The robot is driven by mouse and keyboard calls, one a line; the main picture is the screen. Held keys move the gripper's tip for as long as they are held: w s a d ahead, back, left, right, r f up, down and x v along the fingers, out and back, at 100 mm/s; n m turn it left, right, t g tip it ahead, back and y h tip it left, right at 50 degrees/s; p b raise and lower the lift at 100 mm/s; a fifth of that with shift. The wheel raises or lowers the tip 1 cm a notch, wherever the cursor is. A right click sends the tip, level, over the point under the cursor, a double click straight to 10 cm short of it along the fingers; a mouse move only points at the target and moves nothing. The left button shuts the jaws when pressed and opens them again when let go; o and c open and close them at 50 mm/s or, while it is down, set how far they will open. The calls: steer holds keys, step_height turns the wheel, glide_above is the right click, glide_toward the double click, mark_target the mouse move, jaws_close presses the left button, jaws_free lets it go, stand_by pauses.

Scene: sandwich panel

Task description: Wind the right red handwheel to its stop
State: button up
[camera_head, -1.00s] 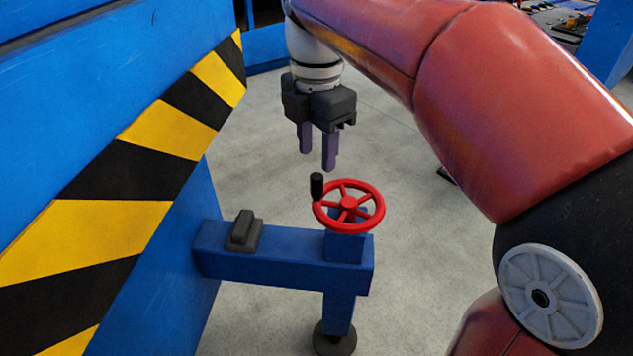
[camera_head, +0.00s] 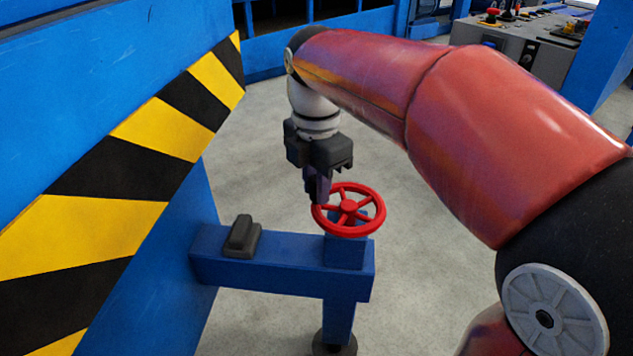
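The red handwheel (camera_head: 375,221) sits on the blue post at the end of a blue bracket, near the picture's middle. It is a spoked ring with a hub and a black upright handle at its left rim. My gripper (camera_head: 318,192) points down at that left rim, with its purple-grey fingers at the handle. The fingers and the dark handle overlap in the picture. The handle is mostly hidden, and whether the fingers press on it cannot be made out.
A dark grey block (camera_head: 243,237) sits on the blue bracket (camera_head: 275,268), left of the wheel. A blue panel with yellow-black stripes (camera_head: 135,165) stands at left. A control desk (camera_head: 515,55) stands at the back right. The floor right of the wheel is clear.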

jaws_close()
